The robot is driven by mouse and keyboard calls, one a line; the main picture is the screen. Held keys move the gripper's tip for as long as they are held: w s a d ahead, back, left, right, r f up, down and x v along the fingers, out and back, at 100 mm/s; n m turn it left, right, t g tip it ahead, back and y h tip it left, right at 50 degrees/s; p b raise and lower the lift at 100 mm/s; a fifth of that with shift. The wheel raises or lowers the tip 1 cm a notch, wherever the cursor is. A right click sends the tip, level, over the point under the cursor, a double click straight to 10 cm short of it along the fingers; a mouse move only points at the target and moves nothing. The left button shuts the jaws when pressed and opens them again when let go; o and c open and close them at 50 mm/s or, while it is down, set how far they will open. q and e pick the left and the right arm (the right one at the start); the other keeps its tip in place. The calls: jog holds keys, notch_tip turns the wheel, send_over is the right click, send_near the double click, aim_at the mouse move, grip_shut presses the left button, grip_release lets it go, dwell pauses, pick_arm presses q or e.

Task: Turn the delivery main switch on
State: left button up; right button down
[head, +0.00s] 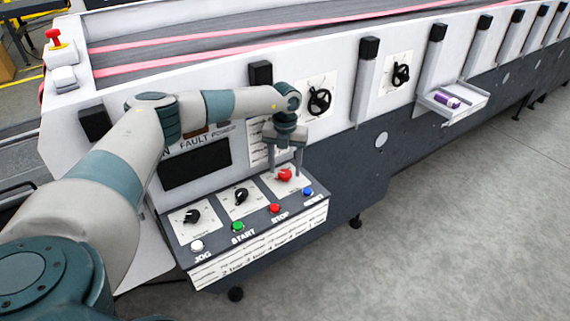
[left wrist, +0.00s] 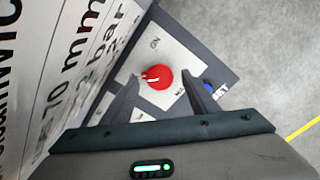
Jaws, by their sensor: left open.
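A red rotary knob (head: 284,174) sits on a white plate at the right end of the sloped control panel (head: 225,222). In the left wrist view the red knob (left wrist: 157,77) carries a white pointer line, and "ON" is printed on its plate. My left gripper (head: 286,166) is pointed down at the knob, open. In the left wrist view the fingers of my left gripper (left wrist: 160,92) stand on either side of the knob, apart from each other; I cannot tell whether they touch it. My right gripper is not in view.
Two black knobs (head: 192,216) (head: 241,196) are left of the red one. Along the front edge are white JOG, green START (head: 238,226), red STOP (head: 275,208) and blue (head: 308,191) buttons. A dark screen (head: 195,165) stands behind. Open floor lies right.

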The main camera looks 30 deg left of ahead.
pick_arm(q)
jog(key=shift+f, duration=0.5)
jog(key=c, duration=1)
jog(key=shift+c, duration=0.2)
